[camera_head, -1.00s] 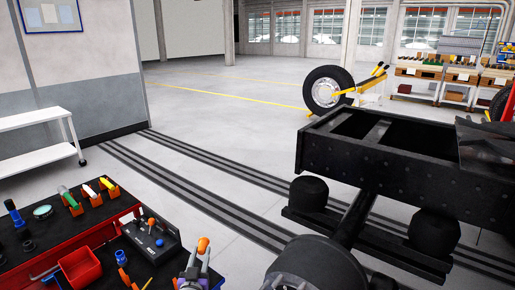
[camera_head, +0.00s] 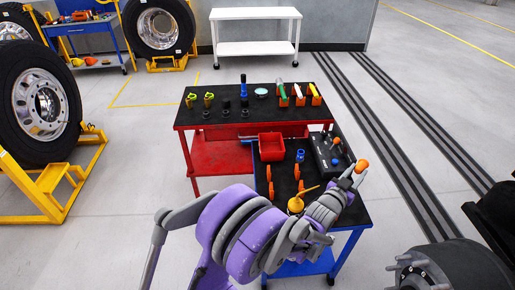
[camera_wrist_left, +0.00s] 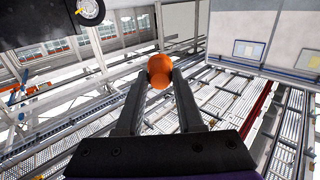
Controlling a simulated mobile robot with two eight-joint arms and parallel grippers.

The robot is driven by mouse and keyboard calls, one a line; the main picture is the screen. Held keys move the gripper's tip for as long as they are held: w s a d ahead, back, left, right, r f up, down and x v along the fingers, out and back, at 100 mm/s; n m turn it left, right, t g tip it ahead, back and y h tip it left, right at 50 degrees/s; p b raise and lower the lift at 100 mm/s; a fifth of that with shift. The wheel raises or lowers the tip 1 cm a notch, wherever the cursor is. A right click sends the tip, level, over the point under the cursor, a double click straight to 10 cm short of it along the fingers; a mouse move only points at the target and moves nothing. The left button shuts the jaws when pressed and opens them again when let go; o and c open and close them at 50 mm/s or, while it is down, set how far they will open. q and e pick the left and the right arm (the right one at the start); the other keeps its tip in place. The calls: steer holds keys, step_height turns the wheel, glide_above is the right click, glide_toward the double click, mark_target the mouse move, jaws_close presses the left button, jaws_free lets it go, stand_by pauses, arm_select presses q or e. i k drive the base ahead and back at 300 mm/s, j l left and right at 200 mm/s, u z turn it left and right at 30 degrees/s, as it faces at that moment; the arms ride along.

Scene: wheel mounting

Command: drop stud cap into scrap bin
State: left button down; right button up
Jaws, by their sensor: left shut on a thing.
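My left gripper (camera_head: 355,173) is shut on the orange stud cap (camera_head: 361,165), above the right side of the blue cart. In the left wrist view the rounded cap (camera_wrist_left: 160,71) sits between the two dark fingertips. A red open bin (camera_head: 271,148), which looks like the scrap bin, stands at the far left part of the blue cart's top, left of and beyond the gripper. It looks empty. My right gripper is in neither current view.
The red cart (camera_head: 202,157) with several tools stands behind. A black box with knobs (camera_head: 327,153), orange pieces (camera_head: 297,172) and a yellow can (camera_head: 295,205) are on the blue cart (camera_head: 350,213). A wheel hub (camera_head: 440,270) is at lower right. A tyre (camera_head: 45,105) stands left.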

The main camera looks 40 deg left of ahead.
mark_target(268, 150)
steer(key=u, duration=1.3)
steer(key=z, duration=0.35)
steer(key=j+z, duration=0.15)
steer(key=z, duration=0.2)
steer(key=j+z, duration=0.1)
steer(key=z, duration=0.25)
steer(key=j+z, duration=0.7)
steer(key=j, duration=0.15)
steer(key=j+z, duration=0.1)
steer(key=j, duration=0.4)
steer(key=k+j, duration=0.15)
steer(key=j, duration=0.3)
steer(key=k+j+z, duration=0.15)
steer(key=j, duration=0.35)
steer(key=i, duration=0.05)
